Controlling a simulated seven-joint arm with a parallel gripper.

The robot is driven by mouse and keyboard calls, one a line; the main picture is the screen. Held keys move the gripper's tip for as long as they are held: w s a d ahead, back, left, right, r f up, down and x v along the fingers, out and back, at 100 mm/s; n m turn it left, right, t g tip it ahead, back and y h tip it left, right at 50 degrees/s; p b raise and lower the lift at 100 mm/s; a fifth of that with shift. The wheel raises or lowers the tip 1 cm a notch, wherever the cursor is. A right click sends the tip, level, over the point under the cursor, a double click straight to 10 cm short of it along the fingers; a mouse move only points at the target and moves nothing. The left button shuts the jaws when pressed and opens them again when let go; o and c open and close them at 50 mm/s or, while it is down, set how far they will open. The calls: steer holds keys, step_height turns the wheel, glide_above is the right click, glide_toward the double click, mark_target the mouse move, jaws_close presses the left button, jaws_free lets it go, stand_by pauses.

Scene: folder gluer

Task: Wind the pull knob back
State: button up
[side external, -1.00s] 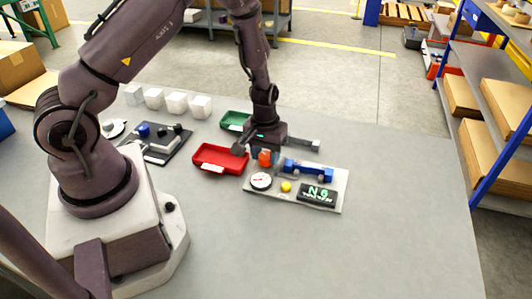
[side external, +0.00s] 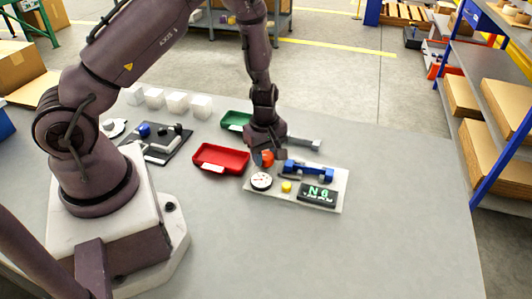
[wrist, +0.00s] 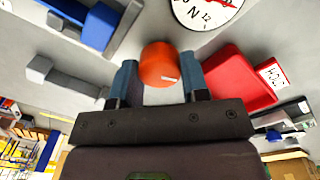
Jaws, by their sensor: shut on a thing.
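The pull knob (wrist: 159,65) is a round orange knob with a small white mark on its face. It also shows in the side view (side external: 267,158), at the left back of the light instrument panel (side external: 335,199). My gripper (wrist: 159,80) is shut on the knob, with one blue-grey finger on each side of it. A white dial with a red needle (wrist: 202,8) is in front of the knob, and it shows in the side view (side external: 261,181) too. The inner faces of the fingers are partly hidden by the knob.
A blue device (side external: 307,171) sits on the panel right of the knob, with a yellow button (side external: 286,187) and a dark display reading N 6 (side external: 317,194) in front. A red tray (side external: 220,159) is close left, a green tray (side external: 236,120) behind. The table's right side is clear.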

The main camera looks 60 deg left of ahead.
mark_target(266, 156)
steer(key=n, duration=0.5)
steer(key=shift+n, duration=0.3)
steer(key=n, duration=0.4)
steer(key=shift+n, duration=0.4)
steer(key=o, duration=0.9)
steer(key=r, duration=1.3)
steer(key=shift+s+d, duration=0.15)
steer(key=shift+d, duration=0.05)
